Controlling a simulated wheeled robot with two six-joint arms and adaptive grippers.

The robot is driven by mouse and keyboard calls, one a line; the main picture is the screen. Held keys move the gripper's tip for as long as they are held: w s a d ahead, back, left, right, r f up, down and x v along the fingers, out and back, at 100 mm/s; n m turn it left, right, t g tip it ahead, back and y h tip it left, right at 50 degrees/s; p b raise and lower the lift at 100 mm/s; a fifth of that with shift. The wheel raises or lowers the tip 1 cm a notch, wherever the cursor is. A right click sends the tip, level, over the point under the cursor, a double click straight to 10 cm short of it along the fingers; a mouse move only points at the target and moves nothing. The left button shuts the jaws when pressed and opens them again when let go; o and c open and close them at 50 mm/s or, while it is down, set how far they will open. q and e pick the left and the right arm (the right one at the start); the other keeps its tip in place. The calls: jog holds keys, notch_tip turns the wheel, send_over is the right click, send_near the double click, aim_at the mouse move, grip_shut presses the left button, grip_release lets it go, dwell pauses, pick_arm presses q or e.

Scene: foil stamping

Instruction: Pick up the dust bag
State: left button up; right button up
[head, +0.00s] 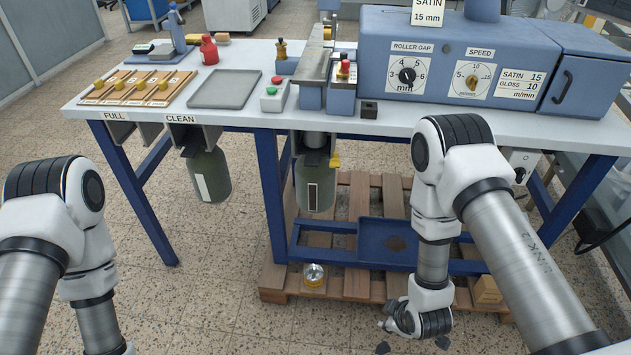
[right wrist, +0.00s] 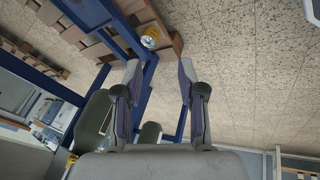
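One dark green dust bag (head: 316,190) hangs below the table under the machine, with a dark strip on its front and a yellow latch (head: 335,160) beside its top. Another green bag (head: 210,174) with a pale strip hangs under the CLEAN sign (head: 181,119). Two green bags also show in the right wrist view, a nearer one (right wrist: 92,122) and a farther one (right wrist: 150,134). My right gripper (head: 412,345) is low, right of the bags and apart from them. Its fingers (right wrist: 160,75) are spread and empty. My left gripper is outside the view.
The bracket at the FULL sign (head: 115,116) holds no visible bag. Blue table legs (head: 270,195) stand near the bags. Floor left of the pallet is clear.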

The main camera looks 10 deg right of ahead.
jog(key=w+a+n+t+b, duration=0.25)
jog(key=w+n+t, duration=0.2)
jog(key=w, duration=0.95)
jog(key=n+t+y+b, duration=0.4)
jog(key=n+t+b, duration=0.35)
jog(key=b, duration=0.55)
send_near(315, 158)
jog(key=w, duration=0.3)
jog(key=shift+m, duration=0.5)
jog(key=x, duration=0.7)
jog(key=shift+a+f, duration=0.35)
jog(key=shift+a, duration=0.05)
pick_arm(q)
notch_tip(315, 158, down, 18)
pick_arm(e)
grip_shut()
